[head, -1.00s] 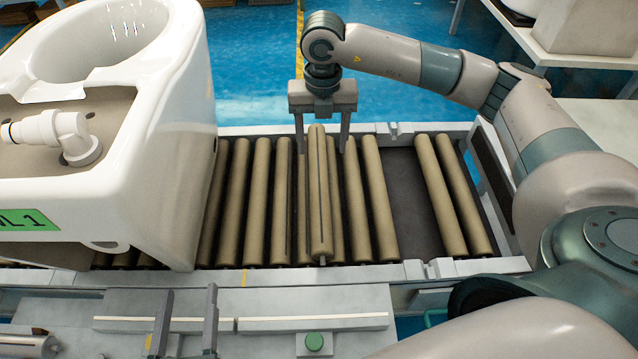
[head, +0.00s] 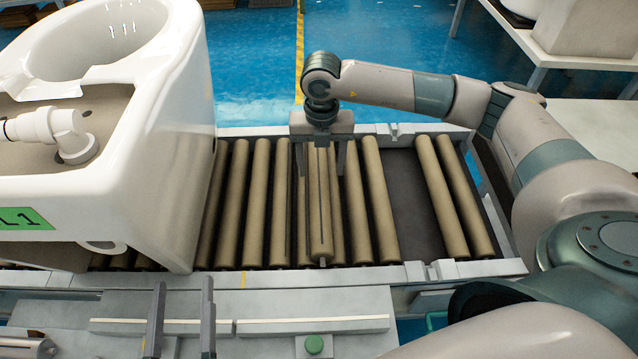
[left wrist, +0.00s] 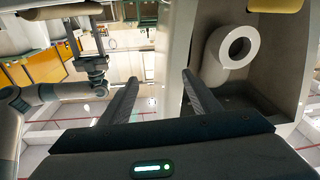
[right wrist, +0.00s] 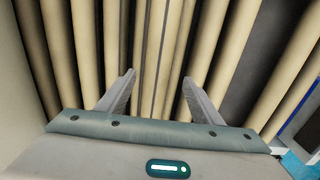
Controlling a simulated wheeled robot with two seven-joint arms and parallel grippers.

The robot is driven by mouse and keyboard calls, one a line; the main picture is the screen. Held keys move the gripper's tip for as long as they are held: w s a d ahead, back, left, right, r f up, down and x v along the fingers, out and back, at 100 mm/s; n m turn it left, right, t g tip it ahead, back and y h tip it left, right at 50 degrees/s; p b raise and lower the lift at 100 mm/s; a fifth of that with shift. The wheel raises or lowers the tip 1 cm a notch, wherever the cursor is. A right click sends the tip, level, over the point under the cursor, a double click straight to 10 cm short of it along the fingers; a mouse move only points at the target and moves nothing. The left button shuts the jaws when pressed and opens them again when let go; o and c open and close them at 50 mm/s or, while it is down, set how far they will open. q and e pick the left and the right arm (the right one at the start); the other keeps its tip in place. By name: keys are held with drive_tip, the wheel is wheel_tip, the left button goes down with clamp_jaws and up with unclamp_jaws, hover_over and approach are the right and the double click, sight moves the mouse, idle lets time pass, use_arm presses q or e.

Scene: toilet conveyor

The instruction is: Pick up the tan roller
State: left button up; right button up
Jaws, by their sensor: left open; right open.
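The tan roller (head: 320,215) lies on top of the conveyor's row of rollers, lengthwise with them, with a dark line along it. My right gripper (head: 320,168) is open above its far part, one finger on each side. In the right wrist view the tan roller (right wrist: 152,50) runs between the open fingers (right wrist: 158,92); I cannot tell whether they touch it. My left gripper (head: 181,318) is open and empty at the near left, in front of the conveyor. Its spread fingers (left wrist: 158,88) show in the left wrist view.
A white toilet (head: 165,170) stands on the conveyor's left part. Other tan rollers (head: 255,205) lie on both sides, with a bare dark gap (head: 408,200) to the right. A grey ledge with a green button (head: 314,345) lies in front.

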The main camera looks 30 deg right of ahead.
sight(319, 177)
drive_tip(key=shift+a+f+b, duration=0.15)
drive_tip(key=shift+f+b, duration=0.05)
drive_tip(key=shift+f, duration=0.95)
drive_tip(key=shift+a+f+b, duration=0.1)
drive_tip(key=shift+f+b, duration=0.05)
drive_tip(key=shift+f, duration=1)
use_arm(q)
drive_tip(key=r+t, duration=0.1)
drive_tip(key=s+r, duration=0.1)
drive_tip(key=r, duration=0.1)
drive_tip(key=shift+d+t+h, duration=0.15)
drive_tip(key=shift+t+h, duration=0.25)
use_arm(e)
drive_tip(key=shift+c, duration=0.3)
clamp_jaws()
drive_tip(key=shift+r, duration=0.15)
